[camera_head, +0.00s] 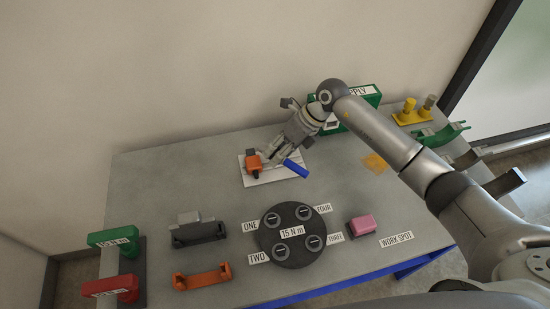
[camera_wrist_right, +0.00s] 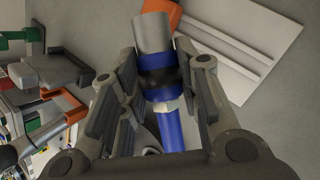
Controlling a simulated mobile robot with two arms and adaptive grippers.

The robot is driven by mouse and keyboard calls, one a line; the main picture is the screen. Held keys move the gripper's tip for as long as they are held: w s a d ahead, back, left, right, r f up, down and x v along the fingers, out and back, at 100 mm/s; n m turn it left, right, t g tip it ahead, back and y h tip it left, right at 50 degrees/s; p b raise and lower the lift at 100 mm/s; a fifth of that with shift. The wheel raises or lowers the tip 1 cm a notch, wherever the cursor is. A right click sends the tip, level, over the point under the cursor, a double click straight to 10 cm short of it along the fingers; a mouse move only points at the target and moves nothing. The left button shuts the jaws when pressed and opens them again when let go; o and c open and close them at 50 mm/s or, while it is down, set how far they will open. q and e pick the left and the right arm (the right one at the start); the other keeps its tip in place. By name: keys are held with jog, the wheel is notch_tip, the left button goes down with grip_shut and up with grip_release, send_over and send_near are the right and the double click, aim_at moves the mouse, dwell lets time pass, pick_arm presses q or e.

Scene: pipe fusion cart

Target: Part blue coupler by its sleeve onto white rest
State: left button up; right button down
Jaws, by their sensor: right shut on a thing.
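The blue coupler (camera_wrist_right: 159,75) has a grey metal sleeve (camera_wrist_right: 152,34), a dark band and a pale nut, with a blue tail running down. In the head view its blue part (camera_head: 295,168) sticks out below my right gripper (camera_head: 280,153). In the wrist view my right gripper (camera_wrist_right: 160,88) is shut on the coupler, fingers on both sides. An orange part (camera_wrist_right: 163,12) lies just beyond the sleeve; whether they are joined I cannot tell. The orange part (camera_head: 253,160) is over the white rest (camera_head: 262,179), a flat ridged plate. My left gripper is out of view.
A green supply box (camera_head: 357,117) stands behind my right gripper. A dark round plate (camera_head: 292,258) with several pegs, a pink block (camera_head: 361,225), a grey holder (camera_head: 197,234) and an orange holder (camera_head: 202,278) are nearer. Bare table (camera_head: 165,175) lies left of the rest.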

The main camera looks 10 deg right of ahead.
jog(key=w+d+m+t, duration=0.1)
jog(key=m, duration=0.1)
jog(key=w+d+m+t, duration=0.1)
jog(key=d+m, duration=0.1)
jog(key=w+d+f+m+t+h, duration=0.1)
jog(key=m, duration=0.1)
jog(key=shift+w+d+p, duration=0.15)
jog(key=shift+d+p, duration=0.2)
jog(key=shift+d, duration=0.05)
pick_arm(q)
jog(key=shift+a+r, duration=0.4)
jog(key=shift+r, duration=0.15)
pick_arm(e)
jog(key=shift+w+d+m+t+h, duration=0.35)
jog(key=shift+d+m, duration=0.2)
jog(key=shift+m, duration=0.25)
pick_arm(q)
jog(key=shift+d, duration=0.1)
pick_arm(e)
jog(key=shift+s, duration=0.2)
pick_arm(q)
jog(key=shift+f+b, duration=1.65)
pick_arm(e)
jog(key=shift+f, duration=2.1)
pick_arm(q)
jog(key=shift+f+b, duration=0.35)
pick_arm(e)
jog(key=shift+f, duration=0.45)
